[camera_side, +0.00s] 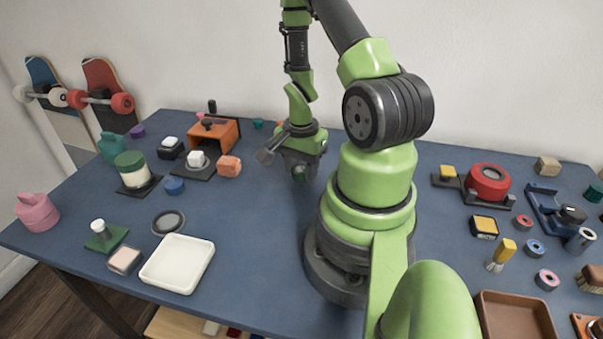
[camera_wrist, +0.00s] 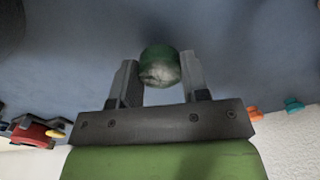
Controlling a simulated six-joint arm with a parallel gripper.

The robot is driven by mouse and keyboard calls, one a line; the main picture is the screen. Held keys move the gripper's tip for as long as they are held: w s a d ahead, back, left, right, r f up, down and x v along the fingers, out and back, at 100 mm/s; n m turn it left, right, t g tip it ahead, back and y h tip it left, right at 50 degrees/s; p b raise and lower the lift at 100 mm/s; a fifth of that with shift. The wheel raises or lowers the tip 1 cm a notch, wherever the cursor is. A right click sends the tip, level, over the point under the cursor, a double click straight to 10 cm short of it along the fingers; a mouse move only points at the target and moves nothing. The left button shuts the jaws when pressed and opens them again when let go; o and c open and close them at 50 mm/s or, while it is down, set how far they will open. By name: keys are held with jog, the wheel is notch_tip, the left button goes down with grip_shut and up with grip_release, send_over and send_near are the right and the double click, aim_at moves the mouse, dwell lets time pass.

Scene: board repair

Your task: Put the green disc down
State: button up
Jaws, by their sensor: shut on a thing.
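The green disc (camera_wrist: 160,66) is between the two fingers of my gripper (camera_wrist: 160,75) in the wrist view. Its side is dark green, and a paler, worn-looking face shows. My gripper is shut on it. In the side view my gripper (camera_side: 299,162) points down over the back middle of the blue table, and the disc (camera_side: 299,174) shows as a small dark green shape at its lower end. I cannot tell whether the disc touches the table (camera_side: 255,215).
An orange box (camera_side: 224,134) and an orange block (camera_side: 229,166) stand left of my gripper. A white tray (camera_side: 178,263) lies at the front left. A red round part (camera_side: 488,182) and several small items are at the right.

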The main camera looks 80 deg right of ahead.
jog(key=shift+f, duration=0.9)
jog(key=o, duration=0.9)
jog(key=shift+f, duration=0.1)
